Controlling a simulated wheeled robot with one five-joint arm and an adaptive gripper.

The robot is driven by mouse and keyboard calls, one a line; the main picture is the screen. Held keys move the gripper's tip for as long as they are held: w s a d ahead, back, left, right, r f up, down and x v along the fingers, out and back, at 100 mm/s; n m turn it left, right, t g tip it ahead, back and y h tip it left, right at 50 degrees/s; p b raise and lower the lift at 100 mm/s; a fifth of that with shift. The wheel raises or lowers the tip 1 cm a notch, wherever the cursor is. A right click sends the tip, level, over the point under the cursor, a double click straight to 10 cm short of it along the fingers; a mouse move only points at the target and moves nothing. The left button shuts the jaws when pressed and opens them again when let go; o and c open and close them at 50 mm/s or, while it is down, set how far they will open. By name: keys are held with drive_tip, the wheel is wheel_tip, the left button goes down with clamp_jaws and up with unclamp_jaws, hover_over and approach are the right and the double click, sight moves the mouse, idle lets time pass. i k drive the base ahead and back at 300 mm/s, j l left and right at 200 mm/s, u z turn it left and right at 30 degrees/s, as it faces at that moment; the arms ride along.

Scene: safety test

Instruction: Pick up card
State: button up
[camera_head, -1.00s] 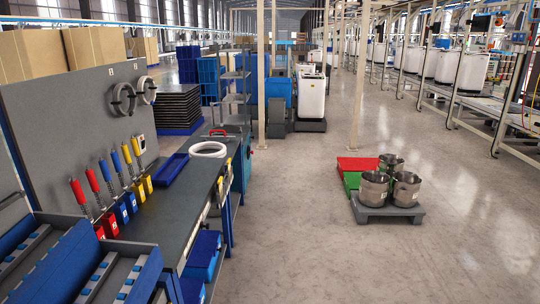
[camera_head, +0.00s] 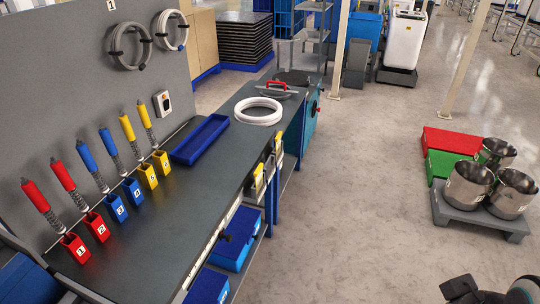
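I cannot make out a card for certain in this view. A small white device with a dark face (camera_head: 162,103) is on the grey upright panel (camera_head: 60,70) behind the workbench (camera_head: 165,225). What looks like part of my gripper (camera_head: 490,293) shows at the bottom right corner, cut off by the picture edge. It is over the floor, well to the right of the bench, and its fingers are not clear enough to tell if they are open.
Numbered holders (camera_head: 116,207) with red, blue and yellow-handled tools line the bench. A blue tray (camera_head: 200,139) and white coil (camera_head: 258,111) lie farther back. Metal pots (camera_head: 468,186) stand on a grey pallet (camera_head: 449,210) at right. The floor between is clear.

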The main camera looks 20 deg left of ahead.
sight(258, 173)
drive_tip(key=i+u, duration=0.2)
drive_tip(key=i, duration=0.4)
drive_tip(key=i+l+u, duration=0.2)
drive_tip(key=i, duration=0.4)
drive_tip(key=i+u, duration=0.15)
drive_tip(key=i, duration=0.4)
drive_tip(key=i+u, duration=0.3)
drive_tip(key=u, duration=0.15)
drive_tip(key=i+u, duration=0.4)
drive_tip(key=i+l+u, duration=0.15)
drive_tip(key=u, duration=3.8)
